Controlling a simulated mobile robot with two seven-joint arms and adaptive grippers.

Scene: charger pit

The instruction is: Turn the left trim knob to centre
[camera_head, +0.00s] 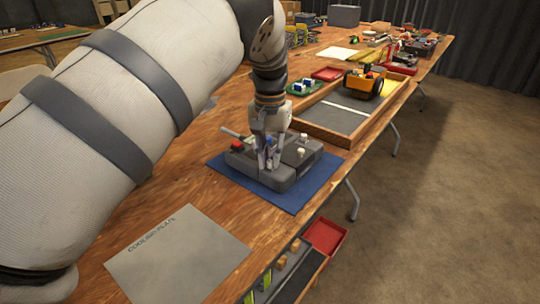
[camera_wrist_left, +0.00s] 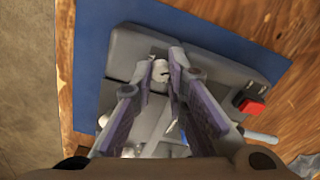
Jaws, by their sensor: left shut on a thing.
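A dark grey control box (camera_head: 262,178) lies on a blue mat (camera_head: 225,174) on the wooden table. It carries a red switch (camera_head: 237,145) at its left and pale knobs (camera_head: 301,152) at its right. My left gripper (camera_head: 265,161) reaches down from above onto the box. In the left wrist view my left gripper (camera_wrist_left: 163,66) has its two purple-lined fingers closed around a small pale knob (camera_wrist_left: 160,76), which looks to be the left trim knob. The fingers hide its sides, and I cannot read its pointer angle. My right gripper is out of view.
A grey sheet with printing (camera_head: 178,255) lies in front of the box. A red bin (camera_head: 325,235) sits below the table edge. The floor at right is clear.

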